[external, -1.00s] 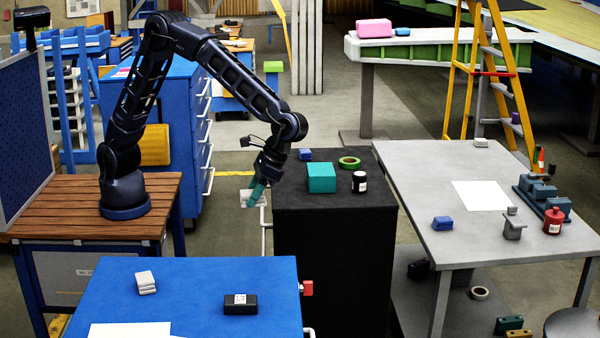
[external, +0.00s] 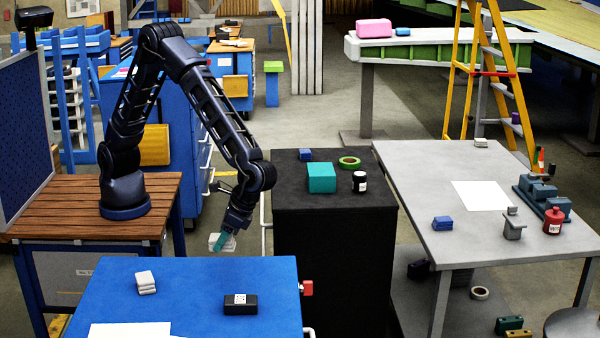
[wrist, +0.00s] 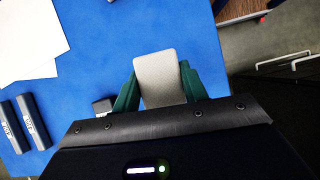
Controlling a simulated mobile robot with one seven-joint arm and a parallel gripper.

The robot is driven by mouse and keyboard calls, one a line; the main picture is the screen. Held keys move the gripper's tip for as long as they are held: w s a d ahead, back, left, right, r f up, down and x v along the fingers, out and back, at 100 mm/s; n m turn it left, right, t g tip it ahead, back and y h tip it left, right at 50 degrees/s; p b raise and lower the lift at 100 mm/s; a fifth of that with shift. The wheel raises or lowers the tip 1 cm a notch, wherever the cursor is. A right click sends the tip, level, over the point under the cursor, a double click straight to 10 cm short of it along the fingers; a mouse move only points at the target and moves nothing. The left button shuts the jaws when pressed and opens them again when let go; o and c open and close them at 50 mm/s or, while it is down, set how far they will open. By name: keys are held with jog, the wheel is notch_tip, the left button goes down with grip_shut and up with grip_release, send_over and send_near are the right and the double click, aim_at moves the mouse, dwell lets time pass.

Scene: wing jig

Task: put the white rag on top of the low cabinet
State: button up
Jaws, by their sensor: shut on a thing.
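My gripper (external: 222,241) is shut on a white, pad-like folded rag (external: 230,244). In the wrist view the rag (wrist: 159,78) sits between the two teal fingers (wrist: 160,90) and sticks out past them. In the external view it hangs in the air just beyond the far edge of the blue-topped unit (external: 200,277). A black cabinet (external: 335,235) stands to the right of my gripper. I cannot tell for sure which of these two is the low cabinet. Another whitish folded piece (external: 146,282) lies on the blue top.
On the blue top are a black box (external: 241,304) and a white sheet (external: 130,331). The blue top's middle is clear.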

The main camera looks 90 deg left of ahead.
aim_at(218, 278)
notch_tip(218, 278, down, 10)
jog(key=shift+r, duration=0.15)
dwell(0.4)
jog(key=o, duration=1)
